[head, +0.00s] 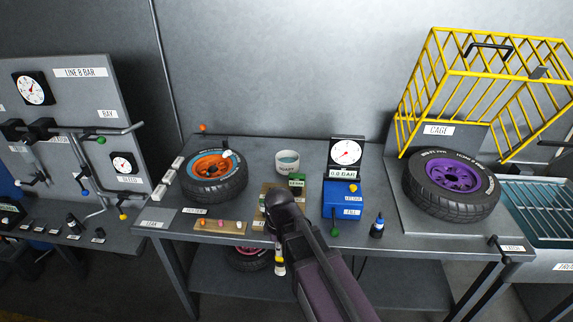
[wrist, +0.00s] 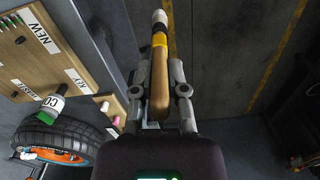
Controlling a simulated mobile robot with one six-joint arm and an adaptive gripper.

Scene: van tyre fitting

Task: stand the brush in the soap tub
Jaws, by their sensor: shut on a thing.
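The soap tub (head: 288,168) is a pale round tub with greenish liquid, standing on the bench towards the back. My gripper (wrist: 160,78) is shut on the brush (wrist: 159,88), seen in the wrist view. The brush has a wooden handle, a yellow band, a black band and a white tip pointing away from the wrist. In the head view my arm hides the jaws, and part of the brush (head: 279,266) shows below the arm, in front of the bench edge. The brush is apart from the tub.
A wooden board (head: 220,227) with small parts lies at the bench front. A green-capped bottle (head: 297,181) stands just in front of the tub. An orange-rimmed tyre (head: 214,182) lies left, a blue gauge box (head: 342,200) right. A purple-rimmed tyre (head: 452,182) lies under the raised yellow cage (head: 480,85).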

